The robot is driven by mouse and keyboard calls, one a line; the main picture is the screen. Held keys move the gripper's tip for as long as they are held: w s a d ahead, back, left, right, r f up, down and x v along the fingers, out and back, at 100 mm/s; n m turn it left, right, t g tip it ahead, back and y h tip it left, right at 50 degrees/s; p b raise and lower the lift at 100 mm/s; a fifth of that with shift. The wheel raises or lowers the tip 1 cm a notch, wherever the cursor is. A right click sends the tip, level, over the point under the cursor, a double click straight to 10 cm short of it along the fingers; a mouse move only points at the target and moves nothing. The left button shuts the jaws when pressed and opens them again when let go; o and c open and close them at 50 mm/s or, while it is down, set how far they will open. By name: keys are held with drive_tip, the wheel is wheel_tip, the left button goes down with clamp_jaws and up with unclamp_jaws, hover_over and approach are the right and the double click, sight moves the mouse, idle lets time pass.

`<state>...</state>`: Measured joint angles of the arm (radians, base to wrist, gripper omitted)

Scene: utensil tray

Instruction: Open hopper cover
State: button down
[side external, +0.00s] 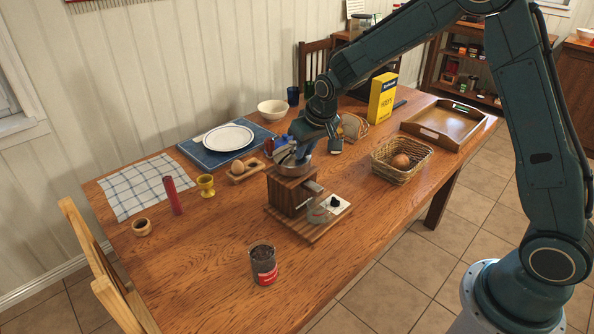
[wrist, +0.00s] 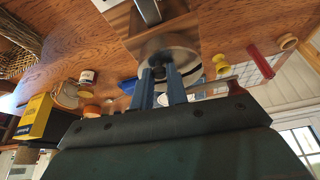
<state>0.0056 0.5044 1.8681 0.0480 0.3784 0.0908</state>
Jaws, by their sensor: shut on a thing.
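A wooden coffee grinder (side external: 287,196) stands on a slatted board on the table. Its round metal hopper (side external: 293,171) is on top, directly under my gripper (side external: 301,155). In the wrist view, the round metal hopper cover (wrist: 168,45) lies just beyond the fingertips, with a small dark knob at its middle. My gripper also shows in the wrist view (wrist: 161,73), its two blue fingers shut on the knob from both sides. The fingers hide part of the cover. I cannot tell whether the cover is seated on the hopper or lifted a little.
A red-labelled can (side external: 264,266) stands in front of the grinder. A wicker basket (side external: 383,172) and a wooden tray (side external: 413,121) lie to the right. A yellow box (side external: 382,99) stands behind. A yellow egg cup (side external: 206,184) is left.

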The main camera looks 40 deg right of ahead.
drive_tip(key=n, duration=0.1)
drive_tip(key=d+n+y, duration=0.1)
drive_tip(key=n, duration=0.1)
drive_tip(key=shift+w+d, duration=0.15)
drive_tip(key=shift+d, duration=0.05)
drive_tip(key=n, duration=0.1)
drive_tip(key=n+y, duration=0.1)
drive_tip(key=n, duration=0.1)
drive_tip(key=shift+w+d, duration=0.3)
drive_tip(key=shift+d, duration=0.1)
drive_tip(key=n, duration=0.1)
drive_tip(key=w+n+g+y, duration=0.1)
drive_tip(key=n, duration=0.1)
drive_tip(key=d+n, duration=0.1)
drive_tip(key=shift+w+n+y, duration=0.15)
drive_tip(key=shift+n+y, duration=0.25)
drive_tip(key=c, duration=1.4)
unclamp_jaws()
drive_tip(key=v, duration=1.3)
drive_tip(key=shift+w+d+r, duration=0.1)
drive_tip(key=shift+d+r, duration=0.05)
drive_tip(key=shift+r, duration=0.3)
